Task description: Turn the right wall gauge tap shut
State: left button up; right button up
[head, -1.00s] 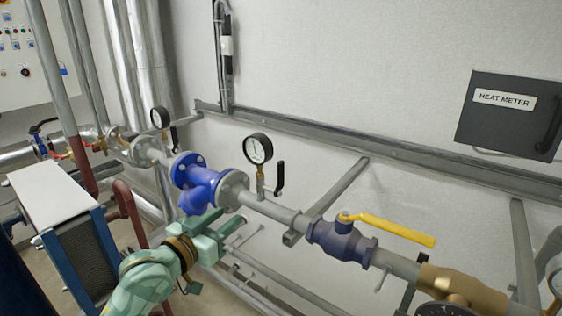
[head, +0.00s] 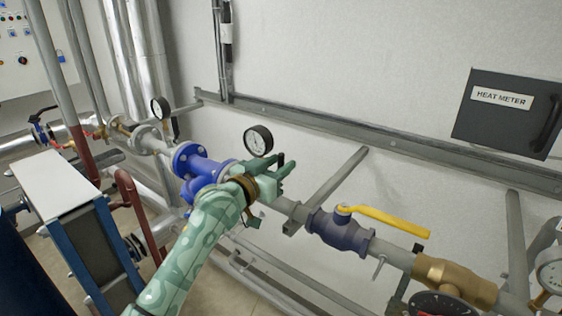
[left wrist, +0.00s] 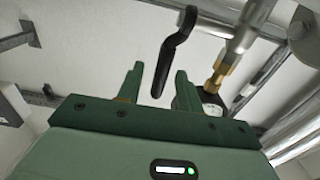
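The right wall gauge (head: 258,140) has a white dial and stands above the pipe beside the blue strainer. Its tap has a black lever (head: 281,158), mostly hidden behind my left gripper (head: 280,174) in the head view. In the left wrist view the black lever (left wrist: 176,48) is bent, and its free end reaches between the two green fingers of my left gripper (left wrist: 157,80). Gaps show beside the lever, so the fingers are open around it. A brass fitting (left wrist: 217,76) is close to the right finger. My right gripper is not in view.
The blue strainer (head: 193,162) is behind my left arm. A yellow-handled valve (head: 342,228) sits on the pipe to the right. The left wall gauge (head: 160,108) is further left. A grey heat meter box (head: 505,112) hangs on the wall.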

pick_arm(q)
jog(key=shift+w+d, duration=0.35)
jog(key=shift+w, duration=0.15)
grip_shut()
jog(key=shift+s+a+f+b, duration=0.1)
jog(key=shift+f+b, duration=0.05)
jog(key=shift+b, duration=0.45)
jog(key=t+h+b, duration=0.1)
jog(key=b, duration=0.4)
jog(key=s+a+f+t+h+b, duration=0.1)
jog(key=t+b, duration=0.1)
jog(key=b, duration=0.3)
jog(key=s+t+h+b, duration=0.1)
jog(key=t+b, duration=0.1)
jog(key=b, duration=0.3)
jog(key=shift+s+a+f+h+b, duration=0.15)
jog(key=shift+s+a+h+b, duration=0.15)
jog(key=shift+a+b, duration=0.1)
jog(key=shift+s+a+r+t+b, duration=0.1)
jog(key=shift+r+t+b, duration=0.15)
jog(key=shift+b, duration=0.45)
